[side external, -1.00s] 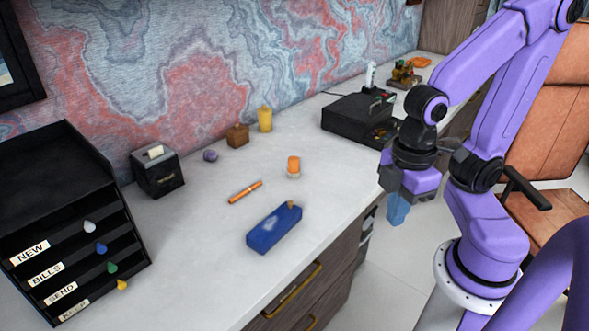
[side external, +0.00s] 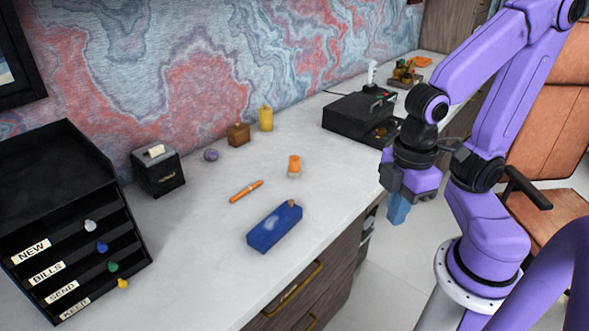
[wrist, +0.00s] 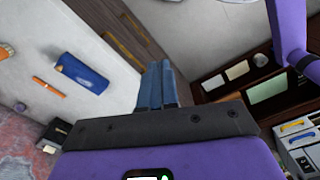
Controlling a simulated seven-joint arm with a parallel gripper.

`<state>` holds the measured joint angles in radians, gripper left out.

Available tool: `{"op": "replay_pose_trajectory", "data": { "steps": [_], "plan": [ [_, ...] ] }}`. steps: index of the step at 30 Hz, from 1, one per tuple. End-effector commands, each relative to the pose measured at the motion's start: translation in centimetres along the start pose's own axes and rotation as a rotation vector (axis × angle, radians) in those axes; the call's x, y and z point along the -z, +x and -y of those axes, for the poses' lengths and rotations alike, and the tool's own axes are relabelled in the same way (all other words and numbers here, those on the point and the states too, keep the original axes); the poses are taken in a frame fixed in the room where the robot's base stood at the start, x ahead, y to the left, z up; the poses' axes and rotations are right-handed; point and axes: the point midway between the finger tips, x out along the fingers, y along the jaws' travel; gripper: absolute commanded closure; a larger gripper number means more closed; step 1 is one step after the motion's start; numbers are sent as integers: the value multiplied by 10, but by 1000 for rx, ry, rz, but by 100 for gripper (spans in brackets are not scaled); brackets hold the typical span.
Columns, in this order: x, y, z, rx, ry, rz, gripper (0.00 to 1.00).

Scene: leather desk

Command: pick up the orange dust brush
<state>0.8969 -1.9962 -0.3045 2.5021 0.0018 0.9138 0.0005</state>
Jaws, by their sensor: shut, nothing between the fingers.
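A small upright item with an orange top and a pale lower end (side external: 294,166) stands on the desk in the side external view, and looks like the orange dust brush. My gripper (side external: 397,218) has blue fingers, shut and empty, and hangs beyond the desk's front edge, well to the right of the brush. In the wrist view, the fingers (wrist: 156,66) are together with nothing between them.
A blue block (side external: 274,227) and an orange pen-like stick (side external: 246,191) lie near the brush. A black box (side external: 358,117) stands behind and right. A black letter tray (side external: 70,200) stands at left. Brown (side external: 238,135) and yellow (side external: 265,119) items stand near the wall.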

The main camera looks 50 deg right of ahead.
Motion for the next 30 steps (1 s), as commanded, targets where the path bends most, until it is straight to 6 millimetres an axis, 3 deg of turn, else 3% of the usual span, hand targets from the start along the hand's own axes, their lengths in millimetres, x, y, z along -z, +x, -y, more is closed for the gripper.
{"op": "replay_pose_trajectory", "data": {
  "steps": [7, 12, 14, 23, 26, 30],
  "plan": [
    [0, 0, 0, 0, 0, 0, 100],
    [0, 0, 0, 0, 0, 0, 45],
    [0, 0, 0, 0, 0, 0, 29],
    [1, 0, -1, 0, 6, -1, 29],
    [10, 0, -8, -4, 42, -9, 29],
    [36, 0, -35, -15, 162, -34, 29]
  ]
}}
